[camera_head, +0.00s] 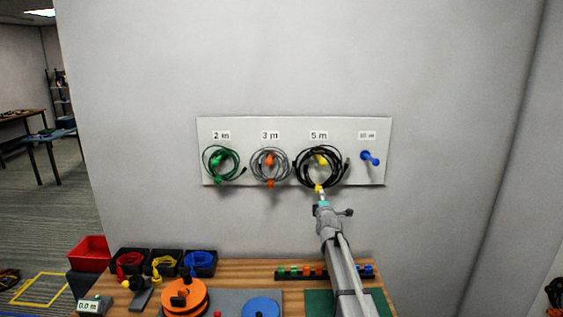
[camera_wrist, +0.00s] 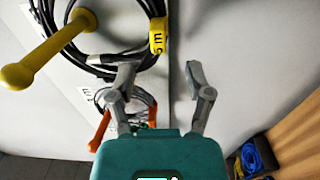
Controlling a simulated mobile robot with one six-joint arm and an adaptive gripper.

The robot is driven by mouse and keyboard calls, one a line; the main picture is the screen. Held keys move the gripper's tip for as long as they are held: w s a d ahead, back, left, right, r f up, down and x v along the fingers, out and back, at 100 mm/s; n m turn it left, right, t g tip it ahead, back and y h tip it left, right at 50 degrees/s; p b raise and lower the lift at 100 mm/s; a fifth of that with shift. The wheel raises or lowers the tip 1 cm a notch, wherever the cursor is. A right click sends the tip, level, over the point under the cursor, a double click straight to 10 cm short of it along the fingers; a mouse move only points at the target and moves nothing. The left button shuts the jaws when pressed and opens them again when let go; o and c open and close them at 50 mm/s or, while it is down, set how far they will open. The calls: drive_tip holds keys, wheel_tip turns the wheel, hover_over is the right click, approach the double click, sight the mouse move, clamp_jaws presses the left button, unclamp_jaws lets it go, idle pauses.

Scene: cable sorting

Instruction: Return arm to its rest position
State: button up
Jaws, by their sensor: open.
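My gripper (camera_wrist: 160,78) is open, with nothing between its two fingers in the wrist view. In the head view my arm reaches up from the lower right, and the gripper end (camera_head: 322,205) is just below the black cable coil (camera_head: 298,170) under the 5 m label. That coil hangs on a yellow peg (camera_head: 320,159). In the wrist view the black coil (camera_wrist: 112,62) has a yellow tag (camera_wrist: 158,36) reading 5 m, close to the left finger. I cannot tell whether the finger touches the coil.
A white wall board (camera_head: 290,125) also holds a green coil (camera_head: 207,160), a grey coil (camera_head: 254,165) and a bare blue peg (camera_head: 370,158). Below, the wooden bench (camera_head: 235,270) carries small black bins (camera_head: 200,270), an orange reel (camera_head: 184,298) and a row of coloured pieces (camera_head: 305,271).

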drive_tip(key=s+a+f+m+g+y, duration=0.1)
drive_tip(key=s+f+m+g, duration=0.35)
drive_tip(key=s+f, duration=0.4)
drive_tip(key=s+a+f+m+g+y, duration=0.1)
drive_tip(key=s+f+m+g, duration=0.3)
drive_tip(key=s, duration=0.7)
drive_tip(key=s+d+f+m+g, duration=0.1)
drive_tip(key=s+f+m+g, duration=0.1)
drive_tip(key=s, duration=0.7)
drive_tip(key=s+d+f+m+g+h, duration=0.1)
drive_tip(key=s+m+g, duration=0.3)
drive_tip(key=s, duration=0.4)
drive_tip(key=s+d+f+m+g+h, duration=0.1)
drive_tip(key=s+f+m+g, duration=0.2)
drive_tip(key=s, duration=0.6)
drive_tip(key=shift+s+d+f+m+g, duration=0.25)
drive_tip(key=shift+s+d+m+g, duration=0.05)
drive_tip(key=shift+m+g, duration=0.05)
